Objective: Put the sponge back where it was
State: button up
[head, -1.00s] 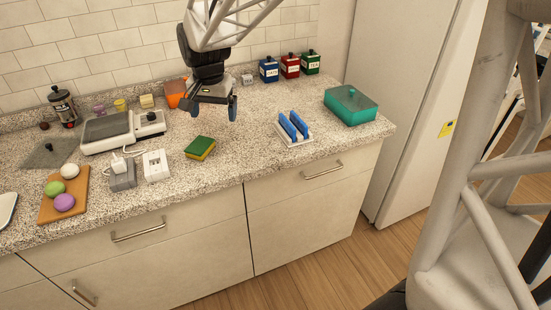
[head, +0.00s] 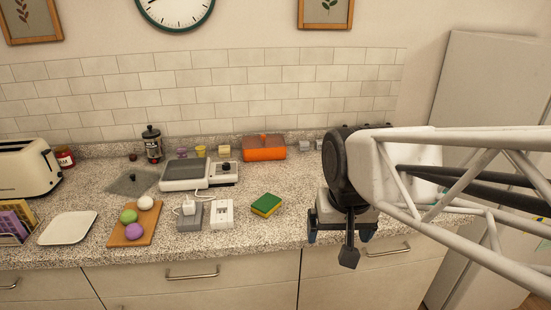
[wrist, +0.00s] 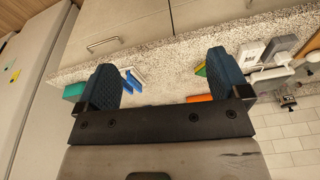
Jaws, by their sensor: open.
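The sponge (head: 266,204), green on top with a yellow layer, lies flat on the speckled counter (head: 275,232), right of the white socket block. It also shows in the wrist view (wrist: 201,70), partly hidden behind a finger. My gripper (head: 339,236) is open and empty. It hangs above the counter's front part, to the right of the sponge and apart from it. A white rack with blue pieces (wrist: 132,80) shows there near the left finger.
A white socket block (head: 222,214) and grey block (head: 189,217) stand left of the sponge. An orange container (head: 264,150) is behind it. A cutting board (head: 135,226) with several balls lies further left. My arm hides the counter's right part in the head view.

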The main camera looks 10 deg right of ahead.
jog(key=shift+n, duration=0.6)
jog(key=s, duration=0.2)
jog(key=s+f, duration=0.1)
jog(key=s, duration=0.2)
jog(key=shift+s+d+f, duration=0.2)
jog(key=shift+s+d, duration=0.1)
jog(key=shift+d, duration=0.05)
